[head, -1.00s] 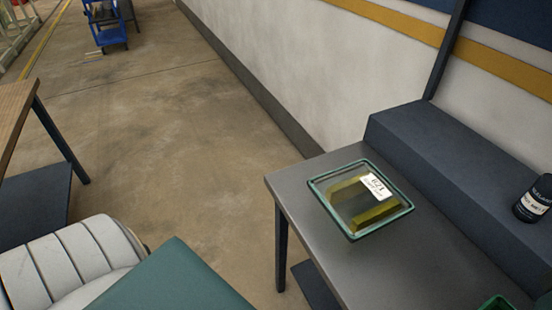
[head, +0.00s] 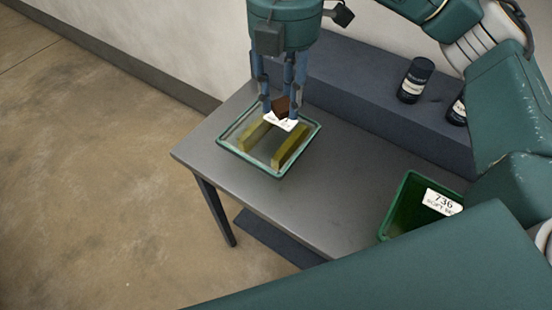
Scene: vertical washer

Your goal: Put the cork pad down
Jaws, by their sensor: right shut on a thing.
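My right gripper (head: 280,95) points down over the left end of the grey table, its fingers shut on a small dark brown piece, the cork pad (head: 281,107). The pad is tilted, with a corner pointing down, and the fingers hide part of it. Two yellow-olive bars (head: 290,146) lie in the tray. My left gripper is not in view.
A green bin (head: 403,205) labelled 736 stands at the table's right front. Dark bottles (head: 415,80) stand on the raised dark ledge (head: 350,85) behind. The grey table top (head: 330,185) is bare between tray and bin.

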